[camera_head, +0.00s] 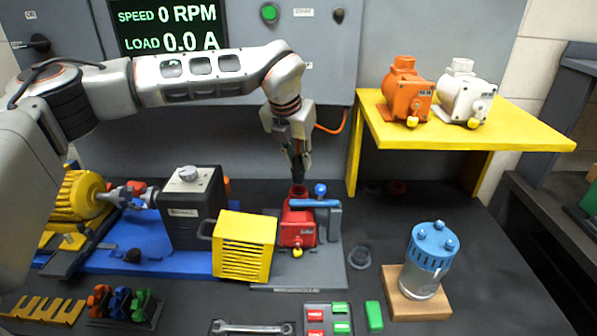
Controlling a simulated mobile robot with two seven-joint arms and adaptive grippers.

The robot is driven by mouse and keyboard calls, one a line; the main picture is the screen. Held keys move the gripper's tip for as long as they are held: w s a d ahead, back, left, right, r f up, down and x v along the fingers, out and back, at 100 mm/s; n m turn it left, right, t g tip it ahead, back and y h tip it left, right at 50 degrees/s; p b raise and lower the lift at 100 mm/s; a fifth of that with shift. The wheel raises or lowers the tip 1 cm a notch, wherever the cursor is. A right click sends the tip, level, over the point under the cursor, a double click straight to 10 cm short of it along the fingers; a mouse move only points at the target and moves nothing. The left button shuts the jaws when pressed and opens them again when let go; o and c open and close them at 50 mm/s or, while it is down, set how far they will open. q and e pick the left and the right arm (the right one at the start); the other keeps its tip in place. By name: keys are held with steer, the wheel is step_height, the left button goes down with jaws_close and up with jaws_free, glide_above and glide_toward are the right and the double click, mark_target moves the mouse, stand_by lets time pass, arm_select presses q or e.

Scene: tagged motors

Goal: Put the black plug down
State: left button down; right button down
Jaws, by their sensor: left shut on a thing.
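My left gripper (299,160) points down and is shut on the black plug (298,174), a small dark piece mostly hidden between the fingers. It is directly over the top of the red motor (300,228), and I cannot tell whether the plug touches it. The red motor sits on a grey plate (334,274), beside a grey block with a blue bar. My right gripper is not in view.
A yellow slatted box (243,247) stands just left of the red motor. A blue-topped motor (428,255) on a wooden block is at the right. A yellow shelf (520,135) holds orange and white motors. A dark ring (359,257) lies on the table, with some bare surface around it.

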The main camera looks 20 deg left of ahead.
mark_target(298, 170)
arm_select(q)
steer(key=shift+f, duration=0.6)
step_height(298, 170, down, 3)
steer(key=shift+f+p, duration=0.1)
steer(key=shift+p, duration=0.2)
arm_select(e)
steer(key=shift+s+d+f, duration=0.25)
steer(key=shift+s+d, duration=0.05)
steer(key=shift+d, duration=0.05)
arm_select(q)
steer(key=shift+f, duration=0.15)
steer(key=c, duration=1.8)
jaws_free()
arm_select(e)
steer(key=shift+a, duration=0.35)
